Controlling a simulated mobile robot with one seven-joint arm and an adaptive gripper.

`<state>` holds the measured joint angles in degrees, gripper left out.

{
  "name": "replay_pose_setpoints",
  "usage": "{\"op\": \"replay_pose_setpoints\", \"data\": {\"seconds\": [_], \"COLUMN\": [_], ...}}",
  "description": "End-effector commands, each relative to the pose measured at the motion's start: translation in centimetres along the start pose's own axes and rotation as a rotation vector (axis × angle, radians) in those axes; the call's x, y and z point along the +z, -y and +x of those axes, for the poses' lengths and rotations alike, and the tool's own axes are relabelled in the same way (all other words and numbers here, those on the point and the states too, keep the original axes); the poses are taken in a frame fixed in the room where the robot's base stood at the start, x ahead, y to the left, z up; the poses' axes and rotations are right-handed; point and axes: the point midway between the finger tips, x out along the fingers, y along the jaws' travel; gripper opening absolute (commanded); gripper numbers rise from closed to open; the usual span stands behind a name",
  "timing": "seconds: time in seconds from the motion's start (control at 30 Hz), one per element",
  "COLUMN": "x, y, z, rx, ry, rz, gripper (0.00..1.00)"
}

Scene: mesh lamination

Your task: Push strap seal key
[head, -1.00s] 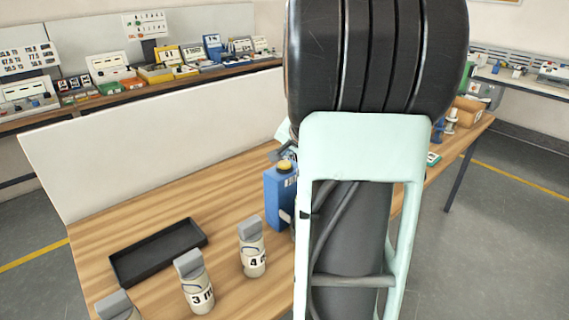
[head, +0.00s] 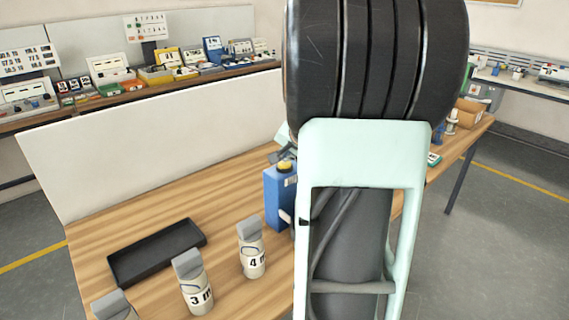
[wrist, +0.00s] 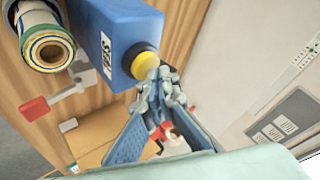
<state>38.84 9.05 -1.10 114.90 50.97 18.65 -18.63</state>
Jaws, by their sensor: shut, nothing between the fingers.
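The blue device (head: 278,198) stands on the wooden table, partly hidden by my arm in the head view. Its round yellow key (head: 285,166) is on top. In the wrist view the blue device (wrist: 118,38) carries a white label, and the yellow key (wrist: 146,62) sits on a dark collar at its end. My gripper (wrist: 160,76) is shut and empty, its fingertips right beside the yellow key. I cannot tell whether they touch it. In the head view only a small grey part of my gripper shows above the key.
A roll (wrist: 47,48) and a red-handled lever (wrist: 38,108) sit beside the blue device. A black tray (head: 155,252) and several labelled bottles, one marked 4 (head: 251,250), stand at the left front. A white panel (head: 150,150) borders the table's back.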

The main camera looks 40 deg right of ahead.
Motion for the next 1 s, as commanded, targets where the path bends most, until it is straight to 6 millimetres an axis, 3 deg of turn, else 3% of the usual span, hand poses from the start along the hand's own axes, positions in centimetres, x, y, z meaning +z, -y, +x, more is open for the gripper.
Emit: {"op": "replay_pose_setpoints", "data": {"seconds": [1.0], "x": [0.65], "y": [-0.56], "z": [0.79], "rx": [0.000], "ry": [0.002], "rz": [0.000], "gripper": [0.00]}}
